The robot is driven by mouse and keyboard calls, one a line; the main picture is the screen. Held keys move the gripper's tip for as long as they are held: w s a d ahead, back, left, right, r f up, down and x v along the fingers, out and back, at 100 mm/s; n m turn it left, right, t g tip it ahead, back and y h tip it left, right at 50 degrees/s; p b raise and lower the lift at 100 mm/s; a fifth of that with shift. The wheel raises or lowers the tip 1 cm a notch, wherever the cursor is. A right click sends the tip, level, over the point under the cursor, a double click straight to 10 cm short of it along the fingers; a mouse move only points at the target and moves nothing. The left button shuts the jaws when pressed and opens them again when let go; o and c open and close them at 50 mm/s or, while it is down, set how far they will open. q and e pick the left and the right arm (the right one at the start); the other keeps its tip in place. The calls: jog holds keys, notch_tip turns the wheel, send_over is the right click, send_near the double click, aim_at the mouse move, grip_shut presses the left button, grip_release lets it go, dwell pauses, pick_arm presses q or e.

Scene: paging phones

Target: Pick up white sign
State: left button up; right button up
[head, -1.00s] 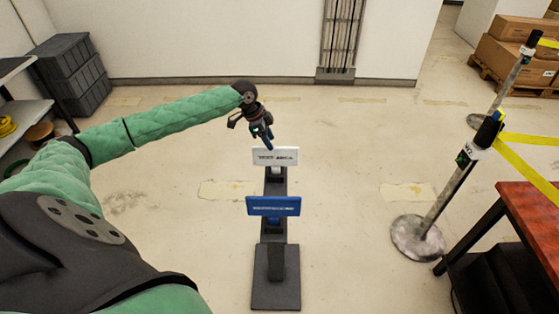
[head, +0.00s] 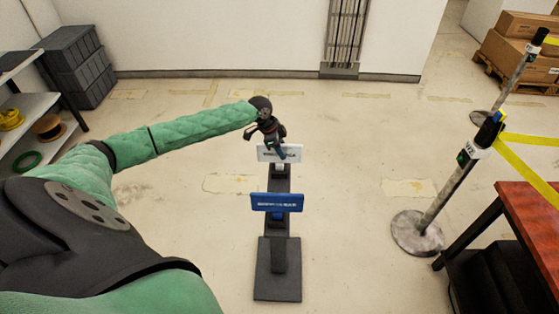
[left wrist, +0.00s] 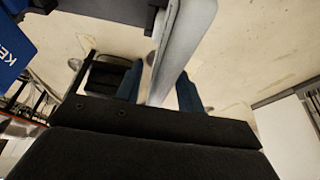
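The white sign (head: 266,154) stands upright on a dark stand (head: 278,254), behind a blue sign (head: 276,203). My left gripper (head: 284,153) is at the white sign's top edge and covers part of its face and lettering. In the left wrist view, the white sign (left wrist: 180,42) runs edge-on between the two blue fingers of the left gripper (left wrist: 160,92). The fingers are apart, with a gap showing on the left side of the sign. The blue sign also shows at the left edge of that view (left wrist: 14,45). My right gripper is not in view.
A barrier post (head: 450,190) with yellow tape stands to the right, beside a red-topped table (head: 530,215). Shelves (head: 35,110) and grey crates (head: 75,65) are at the left. The floor around the stand is clear.

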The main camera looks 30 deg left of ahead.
pick_arm(q)
jog(key=shift+f, duration=0.25)
dwell(0.6)
grip_shut()
